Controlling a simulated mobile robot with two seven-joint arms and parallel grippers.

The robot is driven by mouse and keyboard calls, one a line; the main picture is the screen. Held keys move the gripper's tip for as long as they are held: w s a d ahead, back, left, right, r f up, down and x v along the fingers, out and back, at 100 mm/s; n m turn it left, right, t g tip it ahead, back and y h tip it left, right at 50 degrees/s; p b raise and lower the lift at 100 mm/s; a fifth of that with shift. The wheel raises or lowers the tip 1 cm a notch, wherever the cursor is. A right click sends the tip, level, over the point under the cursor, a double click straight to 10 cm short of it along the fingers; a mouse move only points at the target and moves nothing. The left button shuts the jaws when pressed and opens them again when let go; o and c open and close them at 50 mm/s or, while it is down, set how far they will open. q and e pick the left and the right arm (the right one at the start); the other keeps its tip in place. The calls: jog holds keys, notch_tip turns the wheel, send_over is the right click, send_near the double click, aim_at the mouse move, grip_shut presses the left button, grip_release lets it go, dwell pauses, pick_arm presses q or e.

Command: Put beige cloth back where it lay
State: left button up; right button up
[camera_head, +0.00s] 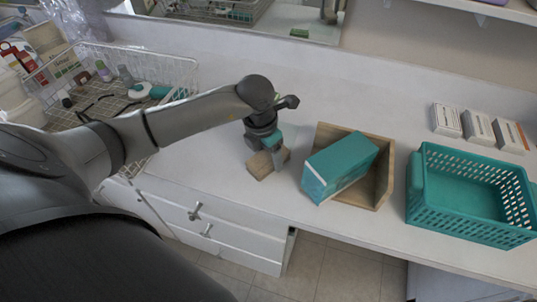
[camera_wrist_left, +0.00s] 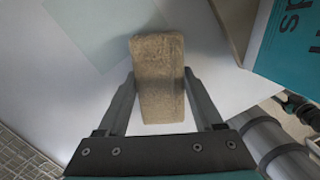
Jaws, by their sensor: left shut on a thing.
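The beige cloth (camera_head: 262,164) is a folded, block-like piece at the front part of the white counter, left of a wooden box. In the left wrist view the cloth (camera_wrist_left: 158,75) stands between the two fingers. My left gripper (camera_head: 270,152) points down over it and is shut on it; it also shows in the left wrist view (camera_wrist_left: 158,95). Whether the cloth touches the counter is hard to tell. A pale, see-through flat sheet (camera_wrist_left: 105,28) lies on the counter behind the cloth. My right gripper is not in view.
A teal carton (camera_head: 340,165) leans in the wooden box (camera_head: 382,180) just right of the gripper. A teal basket (camera_head: 470,225) stands farther right, with several small boxes (camera_head: 478,128) behind it. A white wire basket (camera_head: 180,72) with items is at the left. The counter behind the gripper is clear.

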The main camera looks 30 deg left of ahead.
pick_arm(q)
jog(key=o, duration=1.2)
jog(key=shift+r, duration=0.2)
jog(key=shift+s+a+r+p, duration=0.1)
jog(key=shift+s+r+p, duration=0.1)
jog(key=shift+r+p, duration=1)
jog(key=shift+s+r+p, duration=0.2)
jog(key=shift+r+p, duration=0.9)
jog(key=shift+r, duration=0.25)
jog(key=shift+s+a+r+p, duration=0.1)
jog(key=shift+s+r+p, duration=0.1)
jog(key=shift+r+p, duration=1)
jog(key=r, duration=0.5)
jog(key=s+r, duration=0.1)
jog(key=r, duration=0.4)
jog(key=s+r+p, duration=0.1)
jog(key=r, duration=0.4)
jog(key=shift+a+r, duration=0.1)
jog(key=shift+a, duration=0.2)
jog(key=shift+d, duration=0.1)
